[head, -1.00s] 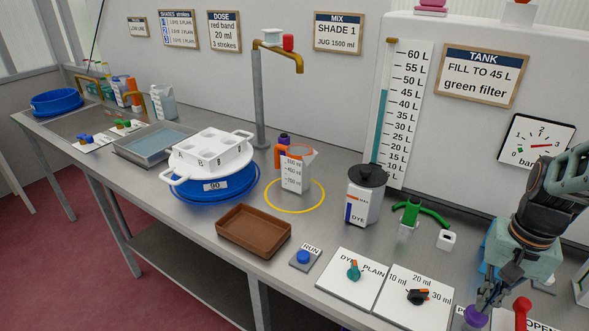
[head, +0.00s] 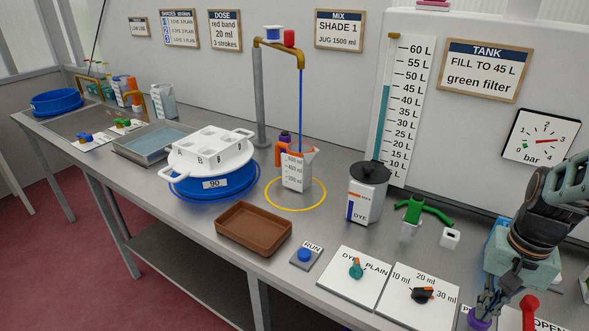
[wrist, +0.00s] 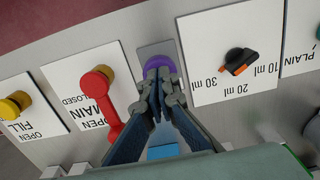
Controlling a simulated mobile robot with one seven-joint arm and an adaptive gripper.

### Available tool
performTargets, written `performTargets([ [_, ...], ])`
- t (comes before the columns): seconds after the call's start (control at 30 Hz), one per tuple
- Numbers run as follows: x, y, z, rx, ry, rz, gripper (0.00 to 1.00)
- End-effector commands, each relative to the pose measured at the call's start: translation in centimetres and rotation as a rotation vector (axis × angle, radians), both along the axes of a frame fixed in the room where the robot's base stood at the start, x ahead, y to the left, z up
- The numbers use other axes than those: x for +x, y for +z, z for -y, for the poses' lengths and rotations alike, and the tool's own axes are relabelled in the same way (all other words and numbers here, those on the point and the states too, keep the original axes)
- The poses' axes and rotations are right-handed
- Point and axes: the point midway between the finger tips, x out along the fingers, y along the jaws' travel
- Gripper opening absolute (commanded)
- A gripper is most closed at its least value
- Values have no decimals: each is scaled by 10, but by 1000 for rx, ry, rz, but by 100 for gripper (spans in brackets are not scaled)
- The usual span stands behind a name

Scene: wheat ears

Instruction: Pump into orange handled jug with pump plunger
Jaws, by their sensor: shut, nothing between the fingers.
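The clear jug with an orange handle (head: 294,179) stands upright inside a yellow ring on the bench. A thin blue stream (head: 301,105) falls from the brass spout (head: 283,47) into the jug's mouth. The purple pump plunger knob (wrist: 159,64) is at the top middle of the wrist view; in the head view its purple top (head: 479,318) is at the bottom edge, partly hidden. My gripper (wrist: 160,78) is shut with nothing between its fingers. Its fingertips are at the purple knob, over or against it; exact contact is hard to tell.
A red lever (wrist: 105,95) stands close beside my gripper, with a yellow knob (wrist: 15,104) farther left. The dose dial (head: 423,296) and dye dial (head: 355,268) lie on white plates.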

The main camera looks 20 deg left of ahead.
Motion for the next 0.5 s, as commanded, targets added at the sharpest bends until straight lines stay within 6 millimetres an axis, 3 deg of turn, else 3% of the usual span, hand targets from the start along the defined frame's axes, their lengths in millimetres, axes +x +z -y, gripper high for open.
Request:
performTargets([
  [0.5, -1, -21, 0, 1, 0, -2, 0],
])
